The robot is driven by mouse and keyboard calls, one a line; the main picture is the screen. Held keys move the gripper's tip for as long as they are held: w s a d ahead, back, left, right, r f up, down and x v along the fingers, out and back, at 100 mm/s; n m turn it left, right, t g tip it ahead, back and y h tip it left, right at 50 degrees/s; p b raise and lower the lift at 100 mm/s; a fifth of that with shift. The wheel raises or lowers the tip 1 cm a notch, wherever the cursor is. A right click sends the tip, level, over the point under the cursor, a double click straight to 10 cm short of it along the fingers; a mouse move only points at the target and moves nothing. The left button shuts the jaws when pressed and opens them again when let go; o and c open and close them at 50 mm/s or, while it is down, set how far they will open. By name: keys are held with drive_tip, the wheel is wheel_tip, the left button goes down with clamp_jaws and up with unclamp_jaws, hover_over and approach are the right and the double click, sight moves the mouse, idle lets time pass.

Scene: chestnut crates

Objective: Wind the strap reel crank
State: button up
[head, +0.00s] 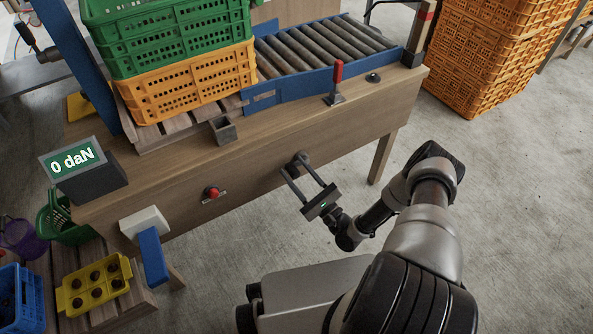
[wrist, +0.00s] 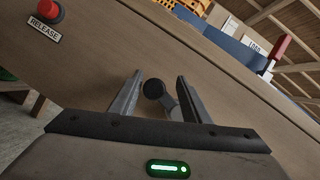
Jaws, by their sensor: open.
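The crank shows in the wrist view as a round black knob (wrist: 154,89) with a grey arm behind it, at the wooden bench's front face. In the head view the crank (head: 299,160) is a small dark shape on that face, partly hidden by my fingers. My gripper (head: 294,168) is open and points at the bench front. In the wrist view the knob lies between the fingers of my gripper (wrist: 160,78), with a gap visible on each side. The reel and strap cannot be made out.
A red button (head: 211,192) labelled RELEASE sits left of the crank. A display (head: 75,161) reads 0 daN. A red-handled lever (head: 337,75) stands on the bench (head: 365,108) near the roller conveyor (head: 320,50).

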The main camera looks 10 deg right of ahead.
sight(296, 169)
wheel_tip(296, 169, up, 10)
drive_tip(key=p, duration=0.3)
drive_tip(key=shift+d, duration=0.1)
